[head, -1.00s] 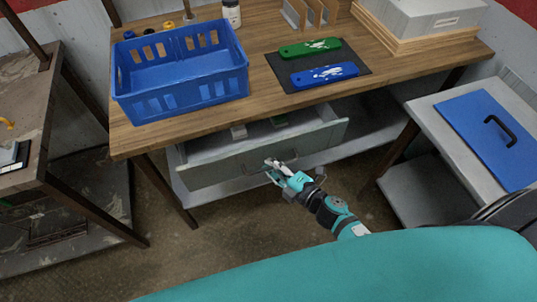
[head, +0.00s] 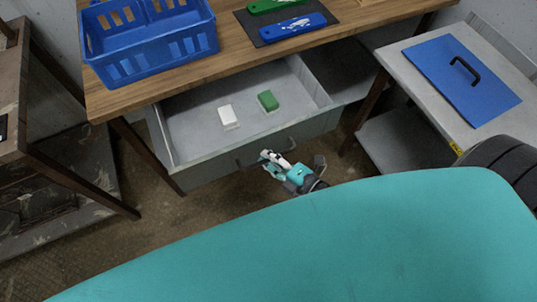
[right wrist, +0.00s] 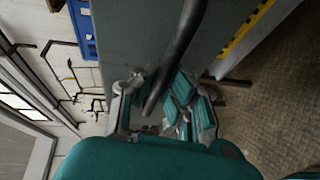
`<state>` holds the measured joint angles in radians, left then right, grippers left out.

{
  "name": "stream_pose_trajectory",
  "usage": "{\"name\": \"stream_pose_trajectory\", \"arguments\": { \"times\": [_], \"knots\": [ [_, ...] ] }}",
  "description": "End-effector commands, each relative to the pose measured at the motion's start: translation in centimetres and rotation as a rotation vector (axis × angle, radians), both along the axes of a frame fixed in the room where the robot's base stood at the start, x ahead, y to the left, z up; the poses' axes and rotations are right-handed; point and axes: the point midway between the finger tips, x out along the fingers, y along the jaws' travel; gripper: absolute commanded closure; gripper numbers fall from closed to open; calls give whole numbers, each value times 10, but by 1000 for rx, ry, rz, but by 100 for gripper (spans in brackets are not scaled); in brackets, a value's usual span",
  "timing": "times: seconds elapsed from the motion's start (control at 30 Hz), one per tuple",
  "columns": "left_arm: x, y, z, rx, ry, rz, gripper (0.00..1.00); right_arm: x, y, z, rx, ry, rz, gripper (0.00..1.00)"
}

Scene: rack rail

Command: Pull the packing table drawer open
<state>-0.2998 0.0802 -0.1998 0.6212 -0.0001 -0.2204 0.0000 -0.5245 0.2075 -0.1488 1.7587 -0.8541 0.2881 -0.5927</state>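The packing table drawer (head: 208,170) is pulled well out from under the wooden tabletop, and its grey inside shows in the head view. Its dark bar handle (head: 247,160) is on the front panel. My right gripper (head: 266,158) is at the handle, at the right part of the drawer front. In the right wrist view the handle (right wrist: 179,50) runs between the fingers of my right gripper (right wrist: 155,95), which appear closed on it. The exact finger contact is partly hidden. My left gripper is not in view.
A white block (head: 228,117) and a green block (head: 268,101) lie in the drawer. A blue basket (head: 150,58) stands on the packing table (head: 235,62). A grey side table (head: 420,62) with a blue panel (head: 462,75) is at the right. Floor shows before the drawer.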

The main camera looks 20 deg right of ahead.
Motion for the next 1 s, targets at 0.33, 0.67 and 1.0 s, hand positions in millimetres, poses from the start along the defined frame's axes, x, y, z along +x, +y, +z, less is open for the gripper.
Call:
{"name": "stream_pose_trajectory", "arguments": {
  "times": [0.33,0.67,1.0],
  "knots": [
    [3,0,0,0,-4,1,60,1,0,3,5,-4,-1,82],
    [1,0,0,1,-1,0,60,1,0,1,2,-1,0,66],
    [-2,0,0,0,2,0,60,-34,-16,7,1,3,-2,66]
  ]
}}
